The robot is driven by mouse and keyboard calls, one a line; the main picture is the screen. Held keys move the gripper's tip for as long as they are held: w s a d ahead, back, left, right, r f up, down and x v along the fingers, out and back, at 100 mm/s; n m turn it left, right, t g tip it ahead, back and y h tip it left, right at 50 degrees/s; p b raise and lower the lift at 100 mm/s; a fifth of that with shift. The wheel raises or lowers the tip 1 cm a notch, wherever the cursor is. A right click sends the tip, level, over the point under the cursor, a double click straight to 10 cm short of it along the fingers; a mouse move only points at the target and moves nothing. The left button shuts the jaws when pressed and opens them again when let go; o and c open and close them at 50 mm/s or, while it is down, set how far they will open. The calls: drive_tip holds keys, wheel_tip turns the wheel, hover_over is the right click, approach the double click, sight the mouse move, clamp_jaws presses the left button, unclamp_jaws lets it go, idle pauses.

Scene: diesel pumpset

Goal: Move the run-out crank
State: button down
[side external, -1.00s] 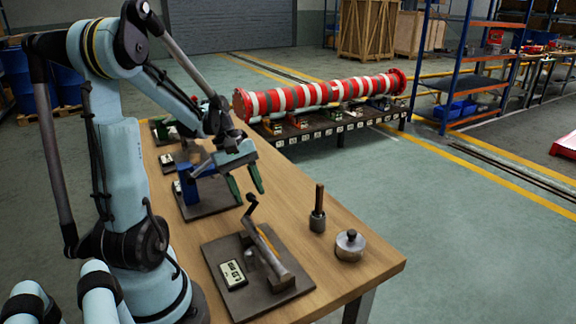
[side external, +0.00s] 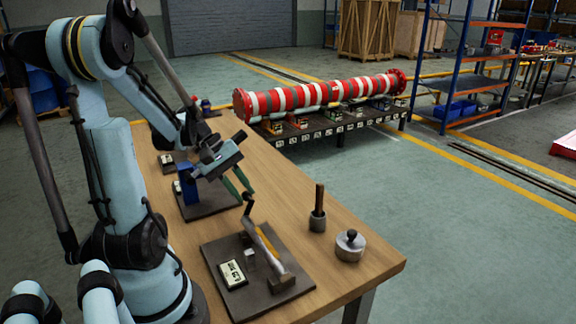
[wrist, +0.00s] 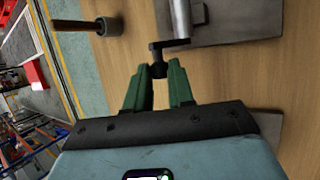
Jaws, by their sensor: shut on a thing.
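The run-out crank (side external: 249,208) is a small dark crank at the upper end of a shaft-like fixture (side external: 265,248) on a dark base plate (side external: 225,290). My gripper (side external: 243,190) has its green fingers down at the crank's handle, shut on it. In the wrist view, the crank arm (wrist: 168,44) runs sideways from the grey shaft (wrist: 181,18). The knob end of the crank is between the fingertips of my gripper (wrist: 160,68). The fingers partly hide the handle.
A display box (side external: 232,273) lies on the base plate. A dark upright tool (side external: 317,210) and a round metal weight (side external: 350,245) stand to the right on the wooden table (side external: 365,270). Another fixture with a blue block (side external: 188,185) is behind.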

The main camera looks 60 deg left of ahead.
drive_tip(key=shift+s+t, duration=0.3)
drive_tip(key=shift+t, duration=0.2)
drive_tip(key=c, duration=1)
unclamp_jaws()
drive_tip(key=shift+r, duration=0.1)
drive_tip(key=shift+r, duration=0.55)
drive_tip(key=d+r, duration=0.3)
drive_tip(key=w+d+r, duration=0.1)
drive_tip(key=d+r, duration=0.2)
drive_tip(key=d, duration=0.1)
drive_tip(key=d+r, duration=0.3)
drive_tip(key=d, duration=0.1)
drive_tip(key=shift+w+d+r, duration=0.25)
drive_tip(key=shift+w+r, duration=0.1)
drive_tip(key=shift+w, duration=0.05)
